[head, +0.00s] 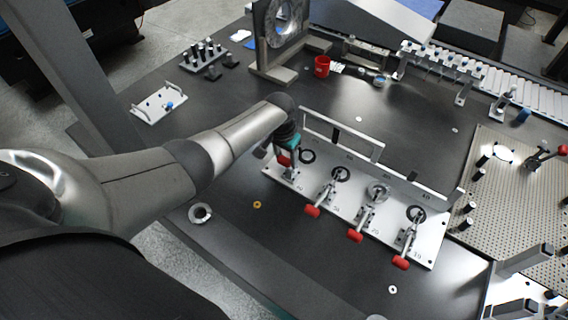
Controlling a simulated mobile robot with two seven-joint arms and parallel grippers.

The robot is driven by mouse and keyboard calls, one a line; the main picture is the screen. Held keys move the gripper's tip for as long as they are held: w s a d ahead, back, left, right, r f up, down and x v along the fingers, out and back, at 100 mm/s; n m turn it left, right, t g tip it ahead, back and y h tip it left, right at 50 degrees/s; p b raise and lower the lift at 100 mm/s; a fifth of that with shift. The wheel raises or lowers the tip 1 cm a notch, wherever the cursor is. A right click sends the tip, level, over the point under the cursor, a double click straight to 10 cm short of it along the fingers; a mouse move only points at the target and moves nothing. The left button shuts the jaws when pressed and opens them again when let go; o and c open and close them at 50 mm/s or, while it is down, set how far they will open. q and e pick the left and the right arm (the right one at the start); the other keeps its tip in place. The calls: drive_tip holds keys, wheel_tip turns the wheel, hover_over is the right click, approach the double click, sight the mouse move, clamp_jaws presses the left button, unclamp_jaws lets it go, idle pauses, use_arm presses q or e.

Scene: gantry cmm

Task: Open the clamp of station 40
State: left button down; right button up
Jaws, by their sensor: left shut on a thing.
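A pale fixture plate (340,222) carries a row of toggle clamps with red handles. My left gripper (284,154) is at the leftmost clamp, shut on its red handle (283,160), which stands more upright than the others. The gripper hides part of this clamp, and a dark ring (308,156) lies beside it. The other clamps' red handles, the second (312,211), the third (355,236) and the rightmost (401,263), point down toward the plate's front edge. Station numbers are too small to read surely; one near the right end looks like 40. My right gripper is out of view.
A raised grey rail (340,133) runs behind the clamps. A red cup (322,66) and a large ring stand (281,30) are at the back. A perforated plate (520,190) lies at the right. The dark table in front of the fixture is mostly clear.

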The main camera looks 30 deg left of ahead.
use_arm(q)
drive_tip(key=shift+w+d+g+b, duration=0.1)
drive_tip(key=shift+w+g+b, duration=0.1)
drive_tip(key=shift+g+b, duration=0.2)
idle(0.3)
drive_tip(key=shift+c, duration=1.4)
unclamp_jaws()
drive_tip(key=shift+w, duration=0.1)
drive_tip(key=shift+r, duration=0.1)
wheel_tip(320, 180, up, 15)
drive_tip(key=s+p, duration=0.1)
drive_tip(key=p, duration=0.4)
